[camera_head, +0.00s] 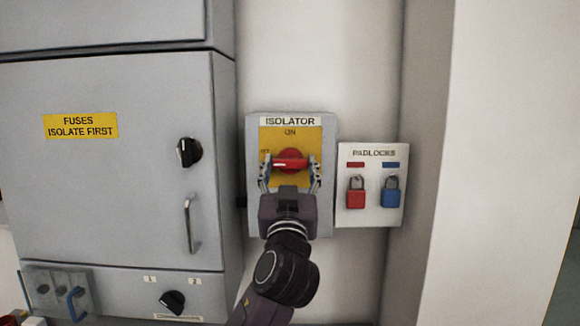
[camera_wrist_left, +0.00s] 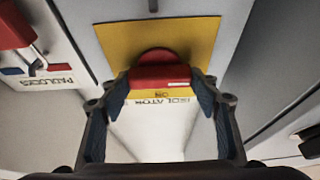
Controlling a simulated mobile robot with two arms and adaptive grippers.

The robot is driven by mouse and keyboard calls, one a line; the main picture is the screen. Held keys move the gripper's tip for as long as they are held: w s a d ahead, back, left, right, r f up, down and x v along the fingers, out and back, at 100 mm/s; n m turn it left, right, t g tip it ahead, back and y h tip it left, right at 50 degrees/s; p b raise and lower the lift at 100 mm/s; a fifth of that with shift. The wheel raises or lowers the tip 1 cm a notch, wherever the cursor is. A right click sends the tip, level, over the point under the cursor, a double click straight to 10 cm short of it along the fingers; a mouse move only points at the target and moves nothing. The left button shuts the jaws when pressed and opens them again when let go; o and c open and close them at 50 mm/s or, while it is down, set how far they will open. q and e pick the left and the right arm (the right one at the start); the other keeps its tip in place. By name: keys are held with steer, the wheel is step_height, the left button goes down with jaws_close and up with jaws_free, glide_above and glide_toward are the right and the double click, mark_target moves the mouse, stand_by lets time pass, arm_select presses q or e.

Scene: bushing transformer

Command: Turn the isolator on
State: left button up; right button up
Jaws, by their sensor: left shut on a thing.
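The isolator (camera_head: 253,222) is a grey box on the wall with a yellow plate and a red rotary handle (camera_head: 290,157). The handle's bar lies horizontal, and the word ON is printed above it. My left gripper (camera_head: 289,166) is in front of the box, with one finger at each end of the bar, shut on it. In the left wrist view the red handle (camera_wrist_left: 160,78) sits between the two fingertips, in front of the yellow plate (camera_wrist_left: 205,38). The fingers partly hide the label at the handle's left. My right gripper is not in view.
A padlock board (camera_head: 373,218) with a red padlock (camera_head: 355,194) and a blue padlock (camera_head: 391,194) hangs just right of the isolator. A wall edge protrudes at the right.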

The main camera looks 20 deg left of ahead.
arm_select(q)
steer(key=shift+m, duration=0.4)
steer(key=m+h+p, duration=0.2)
steer(key=shift+r+m, duration=0.15)
steer(key=shift+m, duration=0.15)
steer(key=m+h+p, duration=0.1)
steer(key=m+p, duration=0.2)
steer(key=m, duration=0.1)
steer(key=m+g+h+p, duration=0.1)
steer(key=m+h+p, duration=0.1)
steer(key=m+p, duration=0.2)
steer(key=m+h+p, duration=0.2)
steer(key=m+p, duration=0.1)
steer(key=m, duration=0.1)
steer(key=shift+a+r+p, duration=0.1)
steer(key=shift+r+p, duration=0.05)
steer(key=shift+p, duration=0.15)
steer(key=shift+m+g+h+p, duration=0.45)
steer(key=shift+m+g+h, duration=0.05)
steer(key=shift+m, duration=1)
steer(key=shift+f+m+g, duration=0.15)
steer(key=shift+m+g, duration=0.3)
steer(key=shift+m, duration=0.55)
steer(key=shift+f+m+g, duration=0.1)
steer(key=shift+m+g, duration=0.35)
steer(key=shift+m, duration=0.55)
steer(key=shift+f, duration=0.1)
steer(key=o, duration=1.2)
steer(key=shift+c, duration=0.2)
